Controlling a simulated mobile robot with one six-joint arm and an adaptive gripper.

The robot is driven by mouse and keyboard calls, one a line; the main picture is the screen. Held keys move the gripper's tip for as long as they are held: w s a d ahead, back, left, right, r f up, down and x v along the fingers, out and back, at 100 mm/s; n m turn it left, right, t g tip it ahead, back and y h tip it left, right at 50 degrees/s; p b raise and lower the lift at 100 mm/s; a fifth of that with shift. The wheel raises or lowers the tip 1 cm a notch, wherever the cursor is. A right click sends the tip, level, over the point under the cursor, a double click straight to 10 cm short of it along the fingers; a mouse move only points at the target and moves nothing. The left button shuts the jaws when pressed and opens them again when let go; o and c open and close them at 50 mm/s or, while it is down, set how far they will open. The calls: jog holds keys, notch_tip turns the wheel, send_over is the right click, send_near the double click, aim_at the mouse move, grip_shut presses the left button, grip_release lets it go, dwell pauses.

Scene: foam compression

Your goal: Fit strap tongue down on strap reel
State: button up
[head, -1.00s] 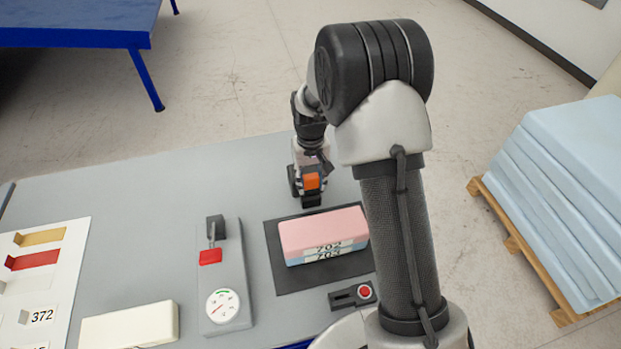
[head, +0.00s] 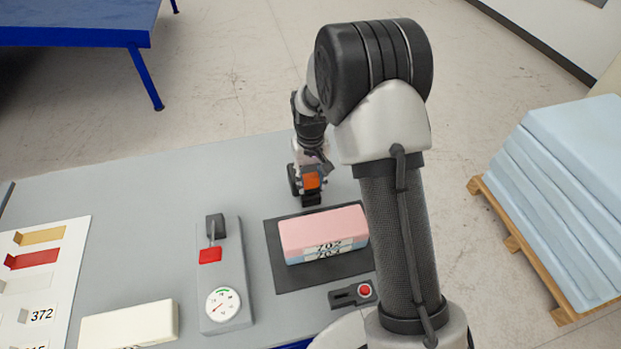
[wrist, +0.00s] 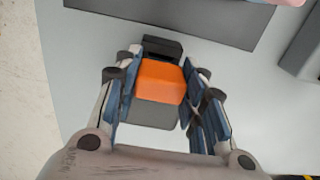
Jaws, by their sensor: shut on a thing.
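My gripper (wrist: 157,92) points down at the back of the grey table, behind the foam. It is shut on an orange block with a grey lower part, which I take as the strap tongue (wrist: 160,80). The orange also shows in the head view (head: 312,181). A black piece, which I take as the strap reel (wrist: 162,47), shows just beyond the orange in the wrist view; in the head view it is just below the orange (head: 311,200). The fingers hide the sides, and I cannot tell whether tongue and reel touch.
Pink-over-blue foam (head: 323,229) lies on a dark mat (head: 300,278) in front of my gripper. Left are a lever and dial unit (head: 225,290), a cream block (head: 130,325) and a sample board (head: 70,262). A red-button box (head: 350,294) is near. The table's back left is clear.

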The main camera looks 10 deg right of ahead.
jog(key=shift+f, duration=0.15)
jog(key=shift+f, duration=0.25)
jog(key=shift+r, duration=0.1)
jog(key=shift+r+p, duration=0.8)
jog(key=shift+r, duration=0.65)
jog(key=shift+r, duration=0.1)
